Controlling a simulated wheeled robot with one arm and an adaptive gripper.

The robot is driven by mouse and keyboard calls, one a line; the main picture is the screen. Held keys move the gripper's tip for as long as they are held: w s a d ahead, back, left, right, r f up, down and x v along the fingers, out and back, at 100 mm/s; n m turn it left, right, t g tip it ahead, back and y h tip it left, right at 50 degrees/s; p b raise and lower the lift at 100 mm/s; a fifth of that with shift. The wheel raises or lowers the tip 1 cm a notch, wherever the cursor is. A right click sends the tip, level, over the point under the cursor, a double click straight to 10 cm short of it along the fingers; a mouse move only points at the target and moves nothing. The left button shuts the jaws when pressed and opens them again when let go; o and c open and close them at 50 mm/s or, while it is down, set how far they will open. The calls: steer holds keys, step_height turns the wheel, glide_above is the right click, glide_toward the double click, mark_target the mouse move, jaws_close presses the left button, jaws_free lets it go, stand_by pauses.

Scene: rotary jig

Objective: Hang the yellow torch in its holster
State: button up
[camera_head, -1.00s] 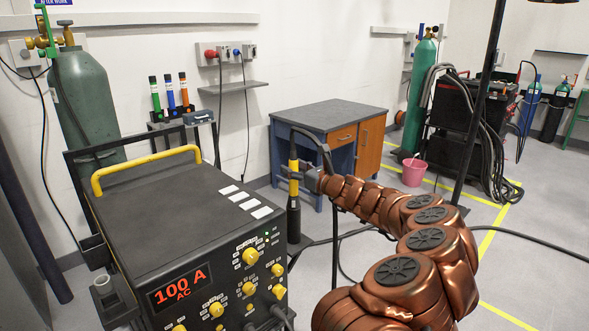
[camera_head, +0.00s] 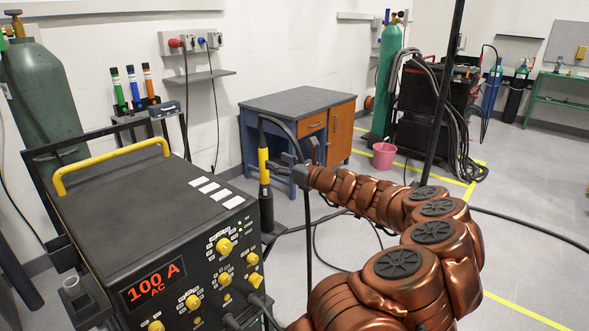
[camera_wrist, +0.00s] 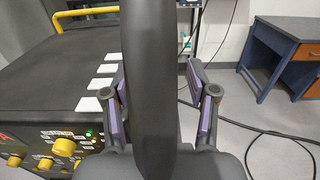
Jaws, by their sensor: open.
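The yellow torch (camera_head: 263,166) stands upright beside the welding machine's right side, with a yellow grip. The dark, wider section below it (camera_head: 266,207) may be its lower body or a holster; I cannot tell which. A black cable arcs from its top towards my wrist. My gripper (camera_head: 274,166) is open, level with the yellow grip and just to its right. In the wrist view a thick dark band (camera_wrist: 150,80), probably the cable, runs between the two purple-padded fingers and hides what lies behind it.
The welding machine (camera_head: 120,200) with its yellow handle (camera_head: 110,165) fills the left. A blue and orange cabinet (camera_head: 297,103) and a pink bucket (camera_head: 384,155) stand behind. Cables lie on the floor.

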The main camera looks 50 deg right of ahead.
steer(key=shift+s, duration=2.8)
steer(key=shift+a, duration=0.1)
steer(key=w+a+r+n+g+y, duration=0.1)
steer(key=w+a+r+n+y, duration=0.15)
steer(key=a, duration=0.35)
steer(key=w+a+r+n+y, duration=0.1)
steer(key=w+a+n+y, duration=0.15)
steer(key=a, duration=0.25)
steer(key=s+a+n+g+y+p, duration=0.1)
steer(key=s+a+n+g+y, duration=0.15)
steer(key=a+n+g, duration=0.85)
steer(key=s+a+n+t+y+p, duration=0.1)
steer(key=a+n+t+y, duration=0.3)
steer(key=a, duration=1.5)
steer(key=s+a+f+n+g+h+p, duration=0.2)
steer(key=s+a+f+n+g+h, duration=0.35)
steer(key=s+a+n+g, duration=0.6)
steer(key=s+d+f+n+h, duration=0.2)
steer(key=s+d, duration=0.2)
steer(key=s, duration=0.4)
steer(key=s+d+f+n+h, duration=0.2)
steer(key=s+d+h, duration=0.1)
steer(key=s, duration=0.5)
steer(key=shift+s+d+f+n+h+p, duration=0.15)
steer(key=shift+d+n+h+p, duration=0.2)
steer(key=shift+d, duration=0.5)
